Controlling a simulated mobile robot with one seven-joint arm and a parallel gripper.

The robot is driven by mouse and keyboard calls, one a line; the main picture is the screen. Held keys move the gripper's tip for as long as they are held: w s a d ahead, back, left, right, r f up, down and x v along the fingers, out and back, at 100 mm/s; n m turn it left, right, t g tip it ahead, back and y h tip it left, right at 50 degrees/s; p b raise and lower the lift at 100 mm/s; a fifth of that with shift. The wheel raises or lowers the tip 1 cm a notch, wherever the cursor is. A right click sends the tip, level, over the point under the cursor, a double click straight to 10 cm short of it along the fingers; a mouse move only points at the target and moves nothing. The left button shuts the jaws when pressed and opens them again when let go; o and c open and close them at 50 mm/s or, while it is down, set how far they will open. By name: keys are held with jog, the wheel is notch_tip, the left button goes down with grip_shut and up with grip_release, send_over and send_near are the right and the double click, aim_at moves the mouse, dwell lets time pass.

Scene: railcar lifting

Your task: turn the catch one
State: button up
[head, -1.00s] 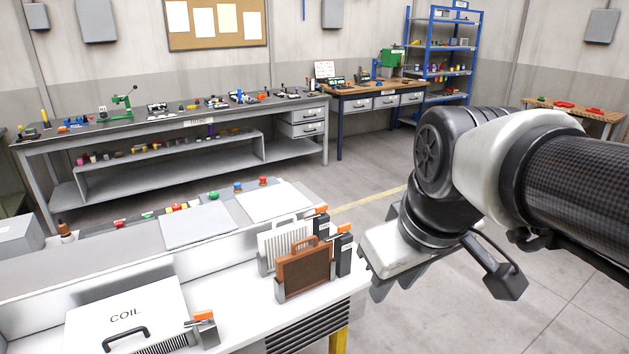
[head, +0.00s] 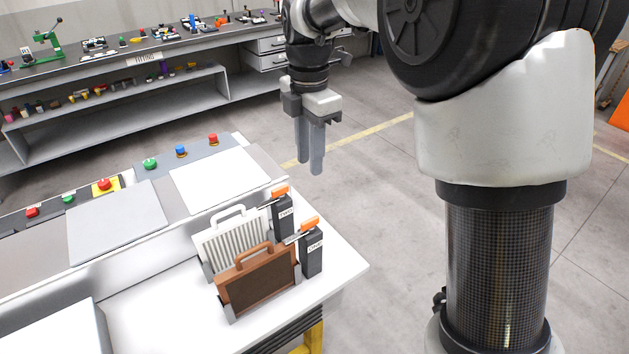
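Catch one (head: 311,254) is a dark upright block with a label that appears to read ONE. Its orange-tipped lever (head: 308,225) lies on top, reaching left over the brown framed panel (head: 258,282). A second catch (head: 283,215), labelled TWO, stands just behind it with its own orange-tipped lever (head: 279,191), beside the white ribbed panel (head: 234,244). My gripper (head: 310,170) points down above and behind the catches, over the floor beyond the bench edge. Its fingers look close together with a slim gap; they touch nothing.
The white bench top (head: 150,312) carries both panels, and a white box (head: 55,330) stands at lower left. Behind are flat plates (head: 117,220) and several coloured push buttons (head: 104,184). A grey fitting bench (head: 140,62) stands at the back.

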aim_at(310, 219)
notch_tip(310, 219, down, 18)
jog(key=shift+r, duration=0.25)
jog(key=shift+c, duration=0.3)
grip_shut()
